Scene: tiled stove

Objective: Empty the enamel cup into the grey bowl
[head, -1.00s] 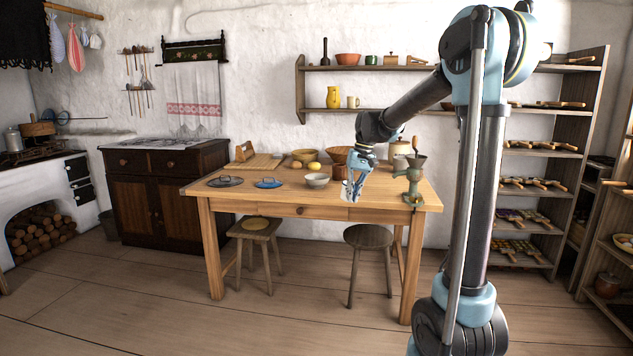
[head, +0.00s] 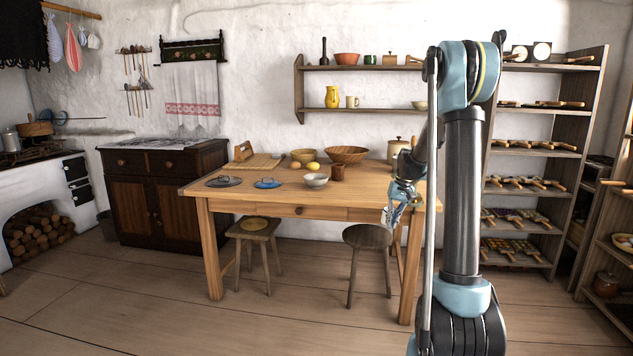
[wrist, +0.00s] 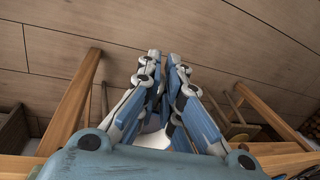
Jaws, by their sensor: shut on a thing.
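The grey bowl (head: 316,180) stands upright on the wooden table (head: 250,196), near the middle of its front half. My gripper (head: 391,216) is at the table's front right edge, well to the right of the bowl and pointing down. In the wrist view my gripper (wrist: 164,70) is shut on a white thing, which I take for the enamel cup (wrist: 152,138). Only a small white patch of it shows between the fingers. Its tilt and contents are hidden. The bowl is not visible in the wrist view.
A brown cup (head: 338,172) stands just right of the bowl, with a wide wooden bowl (head: 346,154) behind. My arm hides the table's right end.

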